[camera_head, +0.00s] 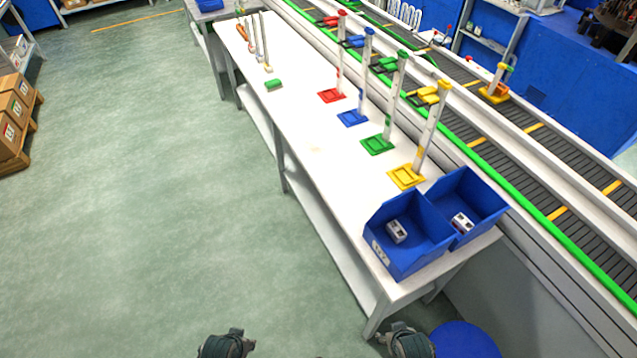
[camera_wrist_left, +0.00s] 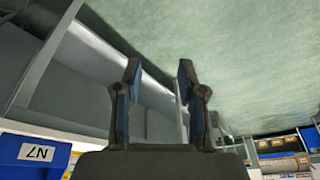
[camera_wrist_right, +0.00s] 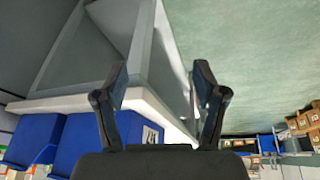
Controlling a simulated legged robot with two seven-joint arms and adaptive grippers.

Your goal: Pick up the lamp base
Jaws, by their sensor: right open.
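Two blue bins stand side by side at the near end of the white table (camera_head: 308,150). The left bin (camera_head: 405,262) and the right bin (camera_head: 487,212) each hold a small white and grey part, one part in the left bin (camera_head: 396,232) and one in the right bin (camera_head: 461,223). I cannot tell for certain which thing is the lamp base. My left gripper (camera_head: 228,345) and right gripper (camera_head: 407,342) are at the bottom edge of the head view, short of the table and bins. In the wrist views, the left fingers (camera_wrist_left: 160,72) and right fingers (camera_wrist_right: 160,75) are apart and empty.
Red (camera_head: 332,96), blue (camera_head: 353,118), green (camera_head: 378,144) and yellow (camera_head: 406,177) square plates with upright posts line the table. A conveyor (camera_head: 530,160) runs along its right side. A blue round object (camera_head: 463,341) is beside my right gripper.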

